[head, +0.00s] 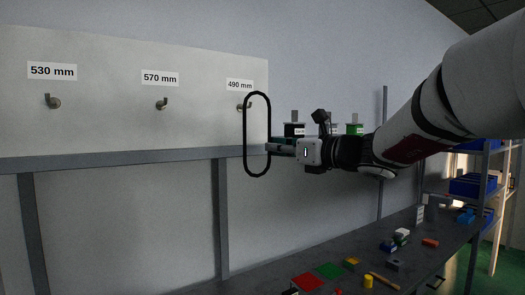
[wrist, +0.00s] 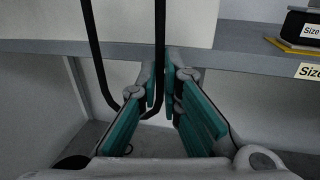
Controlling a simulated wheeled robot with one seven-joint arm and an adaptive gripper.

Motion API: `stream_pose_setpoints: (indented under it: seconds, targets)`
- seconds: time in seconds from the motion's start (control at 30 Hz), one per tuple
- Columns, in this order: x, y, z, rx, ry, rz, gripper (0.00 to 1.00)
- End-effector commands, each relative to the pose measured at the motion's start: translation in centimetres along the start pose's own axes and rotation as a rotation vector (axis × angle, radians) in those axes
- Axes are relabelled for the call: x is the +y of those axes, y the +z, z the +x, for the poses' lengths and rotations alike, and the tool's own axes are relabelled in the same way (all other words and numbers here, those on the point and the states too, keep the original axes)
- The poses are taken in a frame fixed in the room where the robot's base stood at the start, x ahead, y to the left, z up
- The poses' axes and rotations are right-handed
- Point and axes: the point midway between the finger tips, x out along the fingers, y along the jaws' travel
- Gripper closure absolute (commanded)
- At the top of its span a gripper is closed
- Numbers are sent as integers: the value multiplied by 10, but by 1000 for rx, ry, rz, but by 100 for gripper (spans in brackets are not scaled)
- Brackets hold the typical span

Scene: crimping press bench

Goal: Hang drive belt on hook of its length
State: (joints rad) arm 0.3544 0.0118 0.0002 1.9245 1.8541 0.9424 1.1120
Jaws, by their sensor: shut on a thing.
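A black drive belt (head: 245,140) hangs upright as a long loop from my gripper (head: 270,147), in front of the board. In the wrist view the belt (wrist: 160,50) passes between the teal-padded fingers of my gripper (wrist: 160,88), which are shut on one strand. Three hooks stick out of the white board: one under the 530 mm label (head: 53,102), one under 570 mm (head: 161,104), and one under 490 mm (head: 246,105). In the head view the belt's upper part overlaps the 490 mm hook; I cannot tell whether they touch. No length marking shows on the belt.
A grey rail (head: 120,159) runs below the board. Spools (head: 294,130) stand on a shelf right of the board, close to my gripper. The workbench (head: 250,285) below holds several small coloured parts. Blue bins (head: 470,187) stand on a rack at the right.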

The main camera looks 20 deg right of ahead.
Motion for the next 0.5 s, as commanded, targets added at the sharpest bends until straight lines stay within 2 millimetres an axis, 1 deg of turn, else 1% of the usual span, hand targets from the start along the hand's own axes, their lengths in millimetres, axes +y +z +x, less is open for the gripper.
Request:
stream_pose_setpoints:
  seconds: [0.5]
  targets:
    - [-6, -4, 29, 0, 1, 1, 100]
